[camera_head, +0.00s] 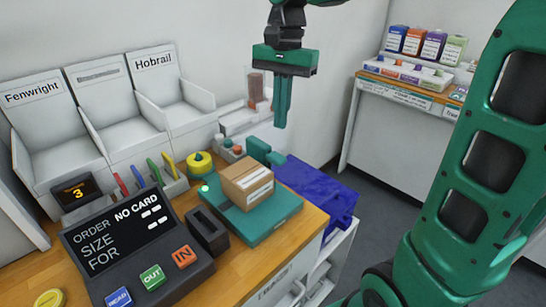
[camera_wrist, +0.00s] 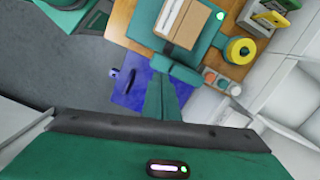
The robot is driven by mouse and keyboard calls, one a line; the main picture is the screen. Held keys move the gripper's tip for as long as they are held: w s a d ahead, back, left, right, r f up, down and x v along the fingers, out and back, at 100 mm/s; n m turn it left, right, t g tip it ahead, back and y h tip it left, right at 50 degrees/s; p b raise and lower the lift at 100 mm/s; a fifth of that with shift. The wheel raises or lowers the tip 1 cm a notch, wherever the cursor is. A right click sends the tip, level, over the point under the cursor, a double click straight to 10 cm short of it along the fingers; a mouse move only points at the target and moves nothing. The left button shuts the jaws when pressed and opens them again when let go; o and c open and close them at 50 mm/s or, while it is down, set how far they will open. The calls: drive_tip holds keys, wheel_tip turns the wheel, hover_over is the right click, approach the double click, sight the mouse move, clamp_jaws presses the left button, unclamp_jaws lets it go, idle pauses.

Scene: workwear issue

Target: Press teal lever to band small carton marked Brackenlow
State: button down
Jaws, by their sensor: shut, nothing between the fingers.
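A small brown carton (camera_head: 246,187) with a white label sits on the teal banding machine (camera_head: 262,222); the label is too small to read. The carton also shows at the top of the wrist view (camera_wrist: 183,20). The teal lever (camera_head: 264,152) sticks up at the machine's back edge, behind the carton; in the wrist view the lever (camera_wrist: 178,69) lies just beyond my fingertips. My gripper (camera_head: 281,126) is shut and empty, fingers pointing down, above and slightly right of the lever. It seems apart from the lever. A green light (camera_head: 204,188) glows on the machine.
A console (camera_head: 135,245) reading "NO CARD" and a dark card slot (camera_head: 207,230) stand left of the machine. A yellow tape roll (camera_head: 200,163) is behind. Bins labelled Fenwright and Hobrail (camera_head: 153,62) line the wall. A blue bin (camera_head: 325,190) hangs at right.

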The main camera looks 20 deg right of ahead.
sight(279, 154)
drive_tip(key=shift+s+a+f, duration=0.15)
drive_tip(key=shift+f, duration=1.55)
drive_tip(key=shift+s+a+f, duration=0.1)
drive_tip(key=shift+f, duration=1.7)
drive_tip(key=shift+f, duration=0.1)
drive_tip(key=shift+f, duration=1.8)
drive_tip(key=shift+w+d+r, duration=0.3)
drive_tip(key=shift+w+d, duration=0.2)
drive_tip(key=shift+d, duration=0.1)
drive_tip(key=shift+w+d+r, duration=0.25)
drive_tip(key=shift+w+d, duration=0.2)
drive_tip(key=shift+d, duration=0.1)
wheel_tip(279, 154, up, 11)
drive_tip(key=shift+w+d+f, duration=0.15)
drive_tip(key=shift+w+d, duration=0.3)
